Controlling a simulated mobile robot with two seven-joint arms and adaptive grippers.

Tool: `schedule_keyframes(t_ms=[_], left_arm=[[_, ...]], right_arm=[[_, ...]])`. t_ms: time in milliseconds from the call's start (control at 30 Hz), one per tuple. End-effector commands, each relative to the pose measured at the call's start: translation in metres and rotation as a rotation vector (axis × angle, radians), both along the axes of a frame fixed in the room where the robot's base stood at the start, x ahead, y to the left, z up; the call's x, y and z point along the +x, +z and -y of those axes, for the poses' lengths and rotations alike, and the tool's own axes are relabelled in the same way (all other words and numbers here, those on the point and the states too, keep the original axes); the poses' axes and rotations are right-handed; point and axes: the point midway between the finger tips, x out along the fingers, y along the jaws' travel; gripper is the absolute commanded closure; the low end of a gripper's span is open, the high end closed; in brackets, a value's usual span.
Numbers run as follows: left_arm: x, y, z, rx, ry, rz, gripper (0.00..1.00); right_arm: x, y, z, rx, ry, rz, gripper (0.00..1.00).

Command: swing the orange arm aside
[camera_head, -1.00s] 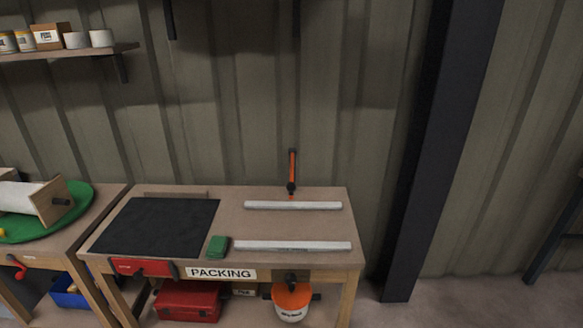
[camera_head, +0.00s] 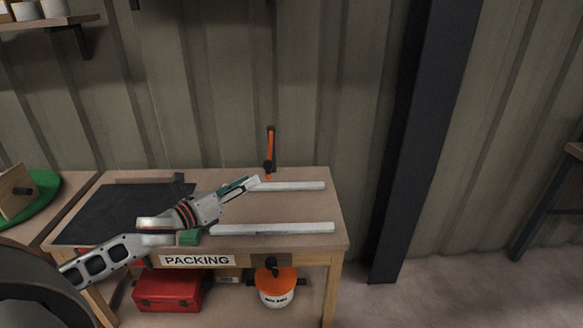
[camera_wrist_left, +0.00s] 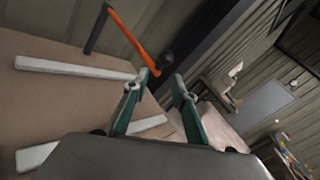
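In the left wrist view the orange arm (camera_wrist_left: 132,38) runs slantwise from a dark post to a black knob (camera_wrist_left: 172,58). My left gripper (camera_head: 254,181) reaches over the bench from the left, short of the orange arm and apart from it. In the left wrist view its two green-grey fingers (camera_wrist_left: 162,78) are spread with nothing between them. My right gripper is not in view.
Two pale bars lie on the bench, one at the back (camera_head: 293,186) and one at the front (camera_head: 272,228). A dark column (camera_head: 412,140) stands right of the bench.

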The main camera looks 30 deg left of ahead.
Motion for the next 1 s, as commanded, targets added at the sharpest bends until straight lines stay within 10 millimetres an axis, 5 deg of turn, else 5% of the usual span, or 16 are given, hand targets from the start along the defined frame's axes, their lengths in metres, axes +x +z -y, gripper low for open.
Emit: schedule_keyframes(t_ms=[200,1000], left_arm=[[0.010,0.018,-0.004,0.105,-0.011,0.049,0.73],[0.079,0.017,0.013,0.100,-0.010,0.046,0.73]], right_arm=[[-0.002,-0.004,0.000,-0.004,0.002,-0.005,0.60],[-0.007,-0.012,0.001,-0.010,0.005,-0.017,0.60]])
